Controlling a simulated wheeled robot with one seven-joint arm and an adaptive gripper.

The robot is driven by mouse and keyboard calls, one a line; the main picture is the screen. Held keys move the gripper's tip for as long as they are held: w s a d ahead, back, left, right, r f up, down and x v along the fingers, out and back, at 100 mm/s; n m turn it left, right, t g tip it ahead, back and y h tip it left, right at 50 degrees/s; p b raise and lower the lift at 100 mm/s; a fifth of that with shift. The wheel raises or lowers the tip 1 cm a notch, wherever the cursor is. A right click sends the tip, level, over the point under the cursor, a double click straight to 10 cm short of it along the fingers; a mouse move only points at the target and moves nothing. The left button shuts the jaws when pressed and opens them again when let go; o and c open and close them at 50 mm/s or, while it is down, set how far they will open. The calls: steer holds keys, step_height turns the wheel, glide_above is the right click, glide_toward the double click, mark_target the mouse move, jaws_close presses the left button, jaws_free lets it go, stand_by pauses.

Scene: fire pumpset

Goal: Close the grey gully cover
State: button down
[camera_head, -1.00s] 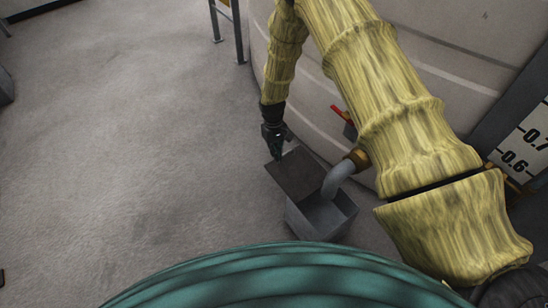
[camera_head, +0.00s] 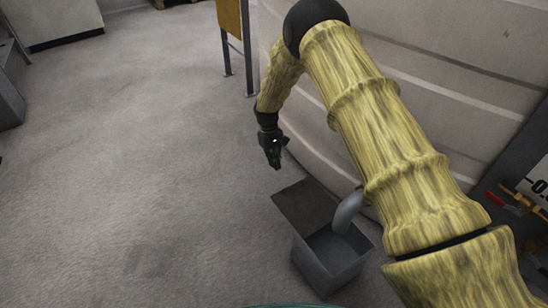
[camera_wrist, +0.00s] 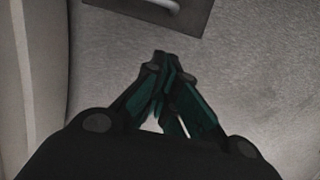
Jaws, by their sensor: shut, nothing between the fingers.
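The grey gully (camera_head: 330,265) is an open-topped box on the floor in the head view. Its dark grey cover (camera_head: 304,204) stands open on the far left side of the box, and the opening shows. A grey bent pipe (camera_head: 348,212) reaches down into the opening. My gripper (camera_head: 277,163) is shut and empty, beyond the cover and apart from it in the picture. In the wrist view my gripper's fingertips (camera_wrist: 168,62) are together over bare floor. A dark plate with a pale bar (camera_wrist: 170,6), seemingly the cover, shows at the top edge.
A large pale ribbed tank (camera_head: 420,75) stands close behind and right of the gully. Brass and red valve parts (camera_head: 515,200) are at the right. A yellow panel on legs (camera_head: 230,20) stands at the back. The floor (camera_head: 140,170) on the left is clear.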

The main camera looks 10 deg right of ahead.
steer(key=s+d+f+b, duration=0.1)
steer(key=s+f+b, duration=0.1)
steer(key=s+f, duration=0.2)
steer(key=shift+s+d+f, duration=0.3)
steer(key=shift+d+f, duration=0.05)
steer(key=shift+d, duration=0.1)
stand_by(0.3)
